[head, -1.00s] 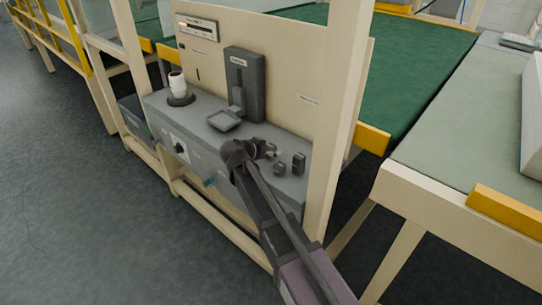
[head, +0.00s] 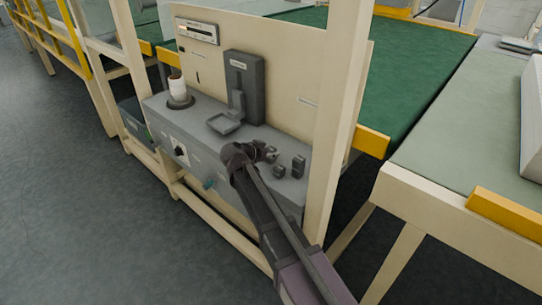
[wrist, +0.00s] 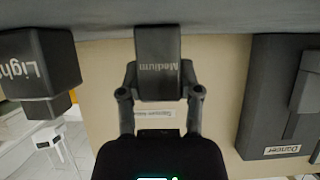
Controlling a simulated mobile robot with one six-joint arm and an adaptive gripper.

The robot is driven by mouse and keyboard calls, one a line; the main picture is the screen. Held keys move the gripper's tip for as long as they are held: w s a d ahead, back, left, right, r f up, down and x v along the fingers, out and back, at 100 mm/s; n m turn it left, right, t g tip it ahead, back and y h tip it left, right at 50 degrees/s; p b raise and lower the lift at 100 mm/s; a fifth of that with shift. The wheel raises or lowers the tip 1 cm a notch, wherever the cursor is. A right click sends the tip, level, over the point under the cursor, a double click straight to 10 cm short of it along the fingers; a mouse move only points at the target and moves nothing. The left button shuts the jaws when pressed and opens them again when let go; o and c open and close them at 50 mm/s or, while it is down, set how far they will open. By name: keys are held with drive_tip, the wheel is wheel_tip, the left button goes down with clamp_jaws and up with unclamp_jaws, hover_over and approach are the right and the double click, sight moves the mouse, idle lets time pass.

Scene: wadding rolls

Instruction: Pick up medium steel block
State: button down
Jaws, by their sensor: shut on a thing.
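The medium steel block (wrist: 157,50) is a dark grey block marked "Medium", at the top centre of the wrist view. My gripper (wrist: 158,82) is shut on it, with one finger on each side. In the head view my gripper (head: 266,153) is low over the right part of the grey bench. There the held block is small and hard to tell from the fingers. I cannot tell whether its base still touches the bench.
A block marked "Light" (wrist: 38,68) stands close beside the held block. Two small dark blocks (head: 279,170) (head: 298,166) stand right of my gripper. A dark upright device (head: 244,85), a tray (head: 224,123) and a white roll (head: 178,87) are further left. A cream panel (head: 285,85) rises behind.

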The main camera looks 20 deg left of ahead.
sight(270, 150)
drive_tip(key=shift+r, duration=0.25)
wheel_tip(270, 150, up, 3)
drive_tip(key=p, duration=0.3)
drive_tip(key=shift+p, duration=0.3)
drive_tip(key=shift+s+r, duration=0.25)
drive_tip(key=s+r+p, duration=0.1)
drive_tip(key=s, duration=1.4)
drive_tip(key=shift+s+a, duration=0.15)
drive_tip(key=shift+s, duration=0.1)
